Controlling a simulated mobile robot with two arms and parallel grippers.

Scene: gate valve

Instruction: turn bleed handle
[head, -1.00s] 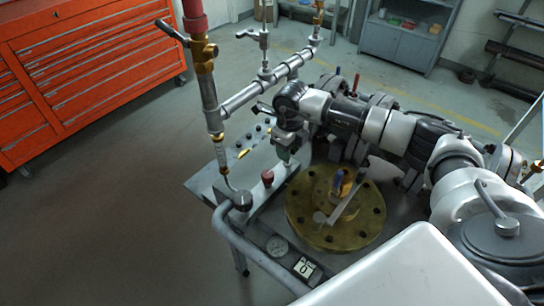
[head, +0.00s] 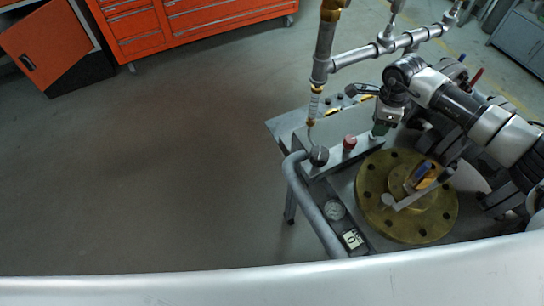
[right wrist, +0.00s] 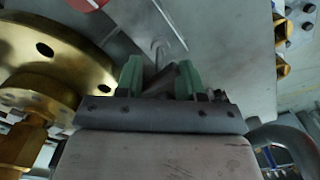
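My right gripper (head: 380,130) points down over the back end of the grey block on the bench, beyond the red knob (head: 349,143). In the right wrist view its two green fingers (right wrist: 160,78) stand apart. A dark slanted piece (right wrist: 163,77) shows between them; I cannot tell whether they touch it. A thin grey rod (right wrist: 160,48) shows just beyond the fingertips. Which part is the bleed handle is not clear. A grey lever (head: 418,190) lies across the brass flange (head: 378,215), beside blue and orange pieces. My left gripper is not in view.
An upright pipe (head: 322,50) joins a horizontal pipe (head: 365,53) behind the bench. Orange drawers (head: 190,20) stand at the back. The floor at left is clear.

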